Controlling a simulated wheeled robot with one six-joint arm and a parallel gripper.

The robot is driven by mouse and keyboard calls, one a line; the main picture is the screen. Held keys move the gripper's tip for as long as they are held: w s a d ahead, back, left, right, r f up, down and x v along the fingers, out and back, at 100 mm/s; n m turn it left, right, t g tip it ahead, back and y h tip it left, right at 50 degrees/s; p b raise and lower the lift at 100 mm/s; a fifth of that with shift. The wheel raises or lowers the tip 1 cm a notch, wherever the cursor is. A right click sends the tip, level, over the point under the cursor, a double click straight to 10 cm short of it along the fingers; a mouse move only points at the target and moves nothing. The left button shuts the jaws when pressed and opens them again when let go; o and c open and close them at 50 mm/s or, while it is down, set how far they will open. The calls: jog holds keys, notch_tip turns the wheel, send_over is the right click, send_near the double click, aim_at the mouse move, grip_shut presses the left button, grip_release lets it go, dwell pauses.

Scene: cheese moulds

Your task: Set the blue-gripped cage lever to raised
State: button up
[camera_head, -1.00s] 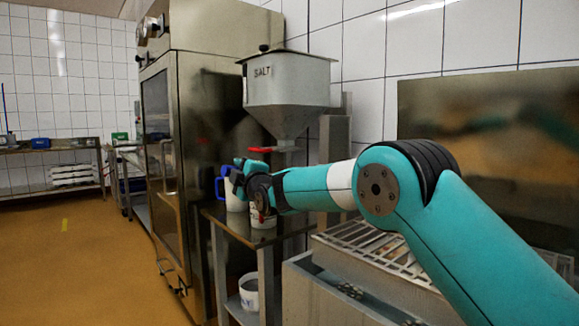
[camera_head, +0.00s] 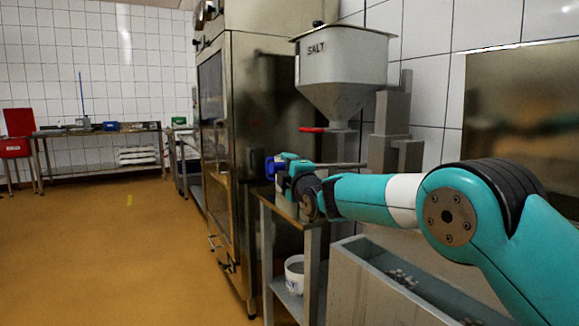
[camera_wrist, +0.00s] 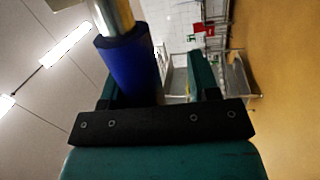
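The cage lever's blue grip (camera_wrist: 127,68) shows large in the wrist view, with its bare metal shaft running to the top edge. The grip lies between my gripper's (camera_wrist: 160,80) two fingers. It overlaps the left finger, and a gap shows between it and the right finger. I cannot tell whether it touches the left finger. In the head view my gripper (camera_head: 290,172) is beside the steel cabinet, with blue (camera_head: 271,168) at its far side. A metal bar (camera_head: 342,165) runs roughly level to the right from it. The cage itself is not clear.
A salt hopper (camera_head: 342,70) with a red handle (camera_head: 312,130) hangs above and right of my gripper. The steel cabinet (camera_head: 255,110) stands behind it. A small table (camera_head: 312,262) with a white tub (camera_head: 295,273) is below. The floor (camera_head: 120,240) at left is clear.

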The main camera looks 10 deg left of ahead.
jog(key=shift+r, duration=0.2)
jog(key=shift+s+d+f, duration=0.1)
jog(key=shift+s+d, duration=0.25)
jog(key=shift+s, duration=0.1)
jog(key=b+v, duration=0.2)
jog(key=v, duration=1.4)
jog(key=shift+f, duration=0.15)
jog(key=shift+s+d, duration=0.1)
